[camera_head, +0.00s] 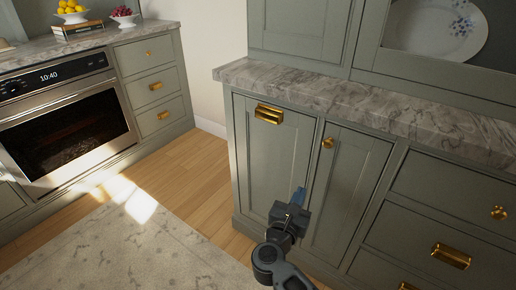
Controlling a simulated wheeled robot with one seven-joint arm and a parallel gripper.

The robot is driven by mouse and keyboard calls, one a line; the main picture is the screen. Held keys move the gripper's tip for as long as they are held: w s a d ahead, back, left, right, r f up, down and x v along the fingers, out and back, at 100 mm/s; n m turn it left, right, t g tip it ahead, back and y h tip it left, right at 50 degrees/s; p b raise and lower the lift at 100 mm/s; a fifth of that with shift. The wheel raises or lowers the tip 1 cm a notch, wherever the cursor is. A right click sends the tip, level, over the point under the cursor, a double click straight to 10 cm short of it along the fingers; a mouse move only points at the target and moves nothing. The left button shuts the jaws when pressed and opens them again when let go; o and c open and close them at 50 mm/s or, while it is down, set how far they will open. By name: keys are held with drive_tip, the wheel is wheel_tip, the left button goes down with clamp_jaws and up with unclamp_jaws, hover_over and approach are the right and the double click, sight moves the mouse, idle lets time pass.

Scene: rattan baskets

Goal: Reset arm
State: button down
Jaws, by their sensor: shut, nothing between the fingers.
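My gripper (299,194) is in the lower middle of the head camera view, at the end of my dark grey arm. I cannot tell the exact distance between the fingers and the doors. All cabinet doors and drawers in view look shut.
The grey marble counter (370,108) above the cabinet is bare. An oven (66,128) stands at the left under another counter holding fruit bowls and books. A patterned rug (120,250) lies on the wooden floor. Open floor is left of my arm.

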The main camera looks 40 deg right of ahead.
drive_tip(key=s+a+r+m+t+y+p, duration=0.2)
drive_tip(key=s+a+r+m+y, duration=0.3)
drive_tip(key=s+m, duration=0.3)
drive_tip(key=s+a+r+m+t+y+p, duration=0.2)
drive_tip(key=s+a+r+m+y, duration=0.3)
drive_tip(key=s, duration=1)
drive_tip(key=s+a+r+m+t+y+p, duration=0.2)
drive_tip(key=s+a+r+m+y, duration=0.3)
drive_tip(key=s+r+m, duration=0.5)
drive_tip(key=shift+s+a+m+y+p, duration=0.4)
drive_tip(key=shift+s+a+p, duration=0.05)
drive_tip(key=shift+s+a, duration=0.65)
drive_tip(key=shift+a+f, duration=0.1)
